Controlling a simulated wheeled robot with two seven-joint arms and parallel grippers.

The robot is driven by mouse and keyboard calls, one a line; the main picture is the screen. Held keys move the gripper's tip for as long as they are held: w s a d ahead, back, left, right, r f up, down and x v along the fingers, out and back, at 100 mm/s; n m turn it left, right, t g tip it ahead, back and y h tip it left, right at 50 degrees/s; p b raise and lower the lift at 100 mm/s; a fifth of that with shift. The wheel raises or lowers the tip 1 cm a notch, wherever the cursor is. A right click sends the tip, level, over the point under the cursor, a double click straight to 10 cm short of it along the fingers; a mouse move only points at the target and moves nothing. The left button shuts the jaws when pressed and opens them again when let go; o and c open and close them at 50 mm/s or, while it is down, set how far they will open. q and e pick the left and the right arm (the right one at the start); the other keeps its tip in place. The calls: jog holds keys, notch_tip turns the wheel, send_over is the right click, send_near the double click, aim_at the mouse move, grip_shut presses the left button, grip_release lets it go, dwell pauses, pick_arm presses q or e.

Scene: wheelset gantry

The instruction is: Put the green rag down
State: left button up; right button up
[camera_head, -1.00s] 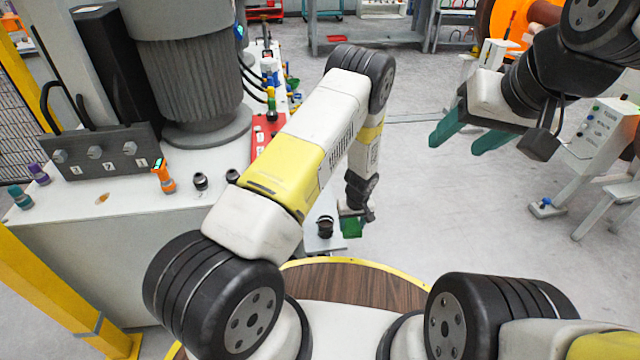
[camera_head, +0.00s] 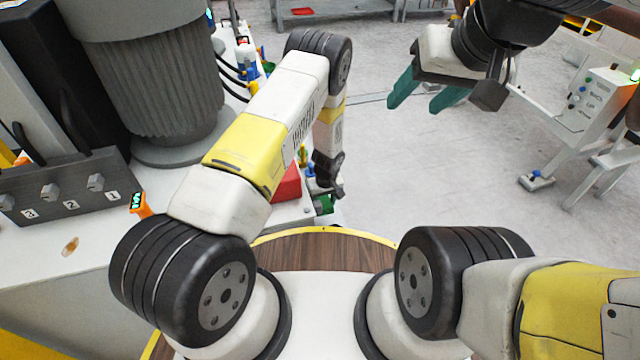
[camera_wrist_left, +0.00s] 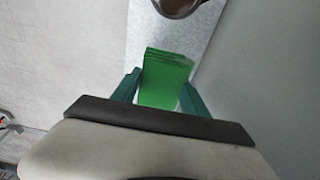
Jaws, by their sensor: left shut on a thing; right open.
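The green rag (camera_wrist_left: 165,80) is between the two teal fingers of my left gripper (camera_wrist_left: 160,92) in the left wrist view. The gripper is shut on it, and the rag sticks out past the fingertips. A pale speckled ledge lies beyond the rag; I cannot tell whether the rag touches it. In the head view a bit of the green rag (camera_head: 325,204) shows below the left wrist, mostly hidden by my arm. My right gripper (camera_head: 428,98) is open and empty, raised over the floor at the upper right.
A white bench (camera_head: 70,262) with a large grey ribbed cylinder (camera_head: 155,85) fills the left. A red block (camera_head: 287,185) and small coloured items sit on it behind my left arm. A round metallic thing (camera_wrist_left: 178,5) is just past the rag. Grey floor is clear at centre right.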

aim_at(323, 219)
pick_arm(q)
notch_tip(323, 219, down, 8)
jog(key=shift+r, duration=0.25)
